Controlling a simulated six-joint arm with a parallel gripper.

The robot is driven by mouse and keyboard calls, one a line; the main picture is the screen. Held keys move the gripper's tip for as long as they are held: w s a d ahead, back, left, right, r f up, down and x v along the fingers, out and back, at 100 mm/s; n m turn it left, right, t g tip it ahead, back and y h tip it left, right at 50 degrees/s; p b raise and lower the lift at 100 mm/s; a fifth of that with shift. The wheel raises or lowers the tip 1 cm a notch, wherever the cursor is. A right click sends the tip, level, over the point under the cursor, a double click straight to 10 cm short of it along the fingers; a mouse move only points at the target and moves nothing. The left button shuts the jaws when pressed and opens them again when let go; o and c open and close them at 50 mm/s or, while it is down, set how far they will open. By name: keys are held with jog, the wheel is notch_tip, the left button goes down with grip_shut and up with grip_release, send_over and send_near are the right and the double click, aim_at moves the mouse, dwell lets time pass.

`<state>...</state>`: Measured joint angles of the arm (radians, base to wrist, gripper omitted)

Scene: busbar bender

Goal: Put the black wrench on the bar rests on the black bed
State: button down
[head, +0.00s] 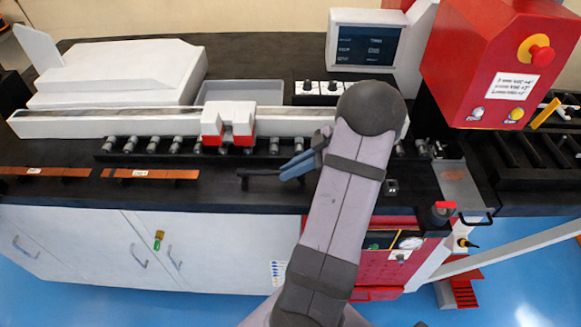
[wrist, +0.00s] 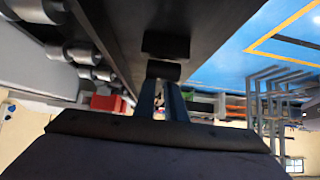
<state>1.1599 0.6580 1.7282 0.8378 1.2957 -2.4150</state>
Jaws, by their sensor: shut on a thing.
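The black wrench (head: 258,175) shows in the head view as a thin dark shape, hard to tell from the black bed (head: 225,190) behind it. My gripper (head: 284,172) has blue-grey fingers and is shut on the wrench, in front of the row of bar rests (head: 153,145). In the wrist view my fingers (wrist: 166,92) reach to a dark piece (wrist: 165,46), apparently the wrench, close to the black bed's surface. Grey rollers of the rests (wrist: 80,52) show at the left there. Whether the wrench touches the bed cannot be told. My arm hides the rests at the middle right.
A white and red clamp block (head: 228,125) stands on the rail behind the rests. Copper bars (head: 155,174) lie at the left front. A red control box (head: 495,60) overhangs the right side. A monitor (head: 365,45) stands at the back. The left rests are bare.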

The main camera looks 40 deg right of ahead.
jog(key=shift+f+b, duration=0.2)
jog(key=shift+b, duration=0.1)
jog(key=c, duration=1.8)
grip_release()
jog(key=shift+r, duration=0.1)
jog(key=shift+r+p, duration=0.15)
jog(key=shift+p, duration=0.15)
jog(key=shift+s+d, duration=0.15)
jog(key=b+v, duration=0.4)
jog(key=v, duration=0.7)
jog(key=shift+s+d+r+b, duration=0.15)
jog(key=shift+r+b, duration=0.1)
jog(key=shift+b, duration=0.1)
